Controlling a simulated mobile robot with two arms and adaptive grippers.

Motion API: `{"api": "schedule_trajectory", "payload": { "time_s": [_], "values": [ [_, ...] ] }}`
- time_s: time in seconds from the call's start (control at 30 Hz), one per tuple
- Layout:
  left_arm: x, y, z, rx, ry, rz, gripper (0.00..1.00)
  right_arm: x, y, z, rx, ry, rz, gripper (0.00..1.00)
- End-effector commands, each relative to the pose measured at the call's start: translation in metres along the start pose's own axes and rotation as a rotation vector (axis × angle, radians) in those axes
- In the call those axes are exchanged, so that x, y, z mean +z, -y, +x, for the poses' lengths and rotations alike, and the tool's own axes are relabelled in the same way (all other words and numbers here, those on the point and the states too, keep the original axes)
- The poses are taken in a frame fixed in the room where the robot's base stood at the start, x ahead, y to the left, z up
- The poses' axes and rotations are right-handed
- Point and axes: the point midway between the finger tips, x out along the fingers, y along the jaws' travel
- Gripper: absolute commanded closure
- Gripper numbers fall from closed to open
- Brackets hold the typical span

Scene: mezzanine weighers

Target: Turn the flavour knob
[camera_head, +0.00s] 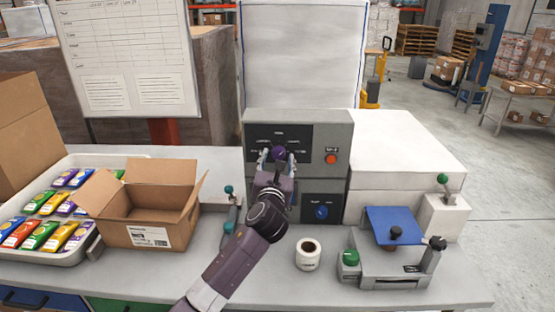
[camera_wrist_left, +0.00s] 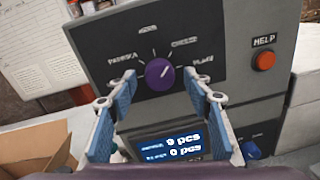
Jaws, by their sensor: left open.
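The flavour knob (camera_head: 279,153) is purple and sits on the dark panel of a grey control box (camera_head: 335,127). In the left wrist view the knob (camera_wrist_left: 159,75) has a white pointer mark toward its upper right, and labels around it include PAPRIKA, CHEESE and PLAIN. My left gripper (camera_head: 277,159) is in front of the knob, its fingertips on either side of it. In the left wrist view the gripper (camera_wrist_left: 160,101) is open, with the knob between and beyond its blue-padded fingers; no contact shows. My right gripper is not in view.
An orange HELP button (camera_wrist_left: 264,60) is right of the knob. Below are a display (camera_wrist_left: 175,147) and a blue knob (camera_head: 321,212). An open carton (camera_head: 150,235) and a tray (camera_head: 52,256) of packets stand left. A white roll (camera_head: 308,256) and a blue-topped device (camera_head: 393,224) are right.

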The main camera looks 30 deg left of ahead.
Motion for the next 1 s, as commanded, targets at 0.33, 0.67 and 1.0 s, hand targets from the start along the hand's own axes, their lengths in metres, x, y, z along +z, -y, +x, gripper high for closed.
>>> {"api": "schedule_trajectory", "payload": {
  "time_s": [0.33,0.67,1.0],
  "values": [
    [0.0002,0.0000,-0.0003,0.000,0.000,0.000,0.86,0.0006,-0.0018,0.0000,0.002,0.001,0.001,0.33],
    [0.0001,0.0000,-0.0003,0.000,0.001,-0.019,0.96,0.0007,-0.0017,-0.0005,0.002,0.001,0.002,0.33],
    [0.0002,0.0001,-0.0003,0.001,0.010,-0.200,0.96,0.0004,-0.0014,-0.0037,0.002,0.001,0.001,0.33]
  ]
}}
